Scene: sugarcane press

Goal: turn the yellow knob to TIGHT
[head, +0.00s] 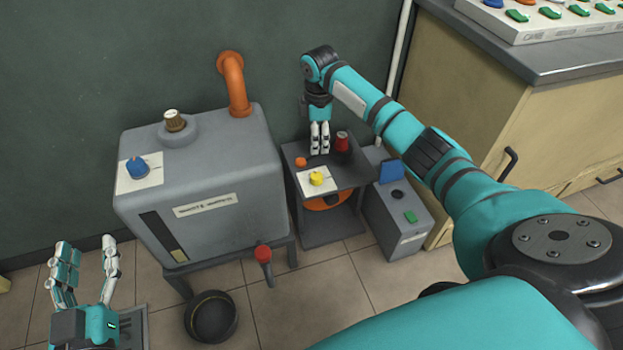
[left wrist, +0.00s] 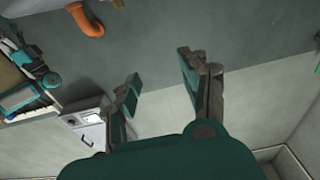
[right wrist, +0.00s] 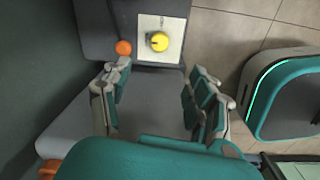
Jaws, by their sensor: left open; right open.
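The yellow knob (head: 316,179) sits on a white plate (head: 306,188) on top of a small dark grey stand. Any lettering on the plate is too small to read. In the right wrist view, the knob (right wrist: 157,41) lies ahead of the fingertips with a dark pointer mark, on its plate (right wrist: 148,22). My right gripper (head: 320,150) points down over the rear of the stand, behind the knob and apart from it. It is open and empty, as the right wrist view (right wrist: 158,72) also shows. My left gripper (head: 85,245) is open and empty at the lower left, far from the knob.
An orange ball-shaped part (head: 300,162) and a red-topped part (head: 342,140) flank my right gripper on the stand. A large grey machine (head: 215,165) with a blue knob (head: 137,167) stands left. A grey box (head: 400,228) with a green button stands right. A black pot (head: 210,317) is on the floor.

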